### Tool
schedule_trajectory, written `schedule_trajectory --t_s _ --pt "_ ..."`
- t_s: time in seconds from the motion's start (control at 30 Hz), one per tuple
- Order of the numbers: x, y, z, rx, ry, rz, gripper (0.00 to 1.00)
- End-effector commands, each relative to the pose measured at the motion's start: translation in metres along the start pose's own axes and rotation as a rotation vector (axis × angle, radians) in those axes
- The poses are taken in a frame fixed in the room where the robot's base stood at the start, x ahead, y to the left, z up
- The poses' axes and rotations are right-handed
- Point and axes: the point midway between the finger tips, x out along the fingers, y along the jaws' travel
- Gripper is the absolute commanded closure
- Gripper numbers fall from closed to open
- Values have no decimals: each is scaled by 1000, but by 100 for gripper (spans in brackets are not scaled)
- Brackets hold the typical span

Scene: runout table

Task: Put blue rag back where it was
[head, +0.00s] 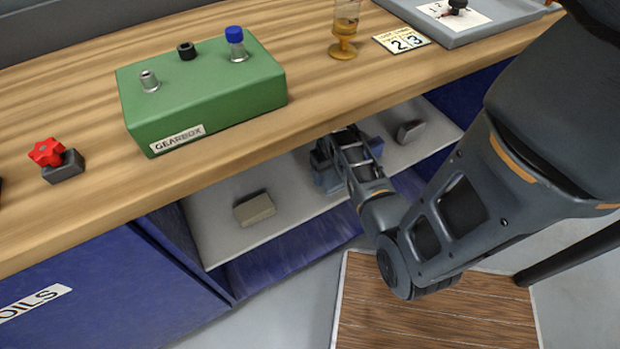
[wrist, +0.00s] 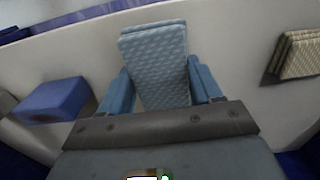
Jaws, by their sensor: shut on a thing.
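The blue rag (wrist: 158,55) is a folded, light blue, patterned cloth. In the wrist view it sits between the two blue fingers of my gripper (wrist: 161,72), which is shut on it. In the head view my gripper (head: 327,163) reaches in over the pale shelf (head: 214,226) under the workbench top. There the rag is mostly hidden by my gripper and wrist. The rag is over or on the shelf; I cannot tell whether it touches the surface.
A beige folded rag (head: 255,208) lies on the shelf to the left; it also shows in the wrist view (wrist: 298,55). A blue block (wrist: 52,100) lies on the other side. A grey item (head: 410,131) lies farther right. The benchtop (head: 85,180) overhangs the shelf, with a green gearbox (head: 205,100) on it.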

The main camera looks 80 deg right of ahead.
Motion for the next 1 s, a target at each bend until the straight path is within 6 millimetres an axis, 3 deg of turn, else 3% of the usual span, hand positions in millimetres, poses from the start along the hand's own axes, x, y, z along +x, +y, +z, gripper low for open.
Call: schedule_trajectory --t_s 0.13,0.43,0.63,1.0 --pt "0 -23 -14 -2 0 1 60" --pt "2 -45 -28 -1 -1 0 60" --pt "32 -43 -27 2 -2 0 60" --pt "36 -43 -27 1 0 0 60"
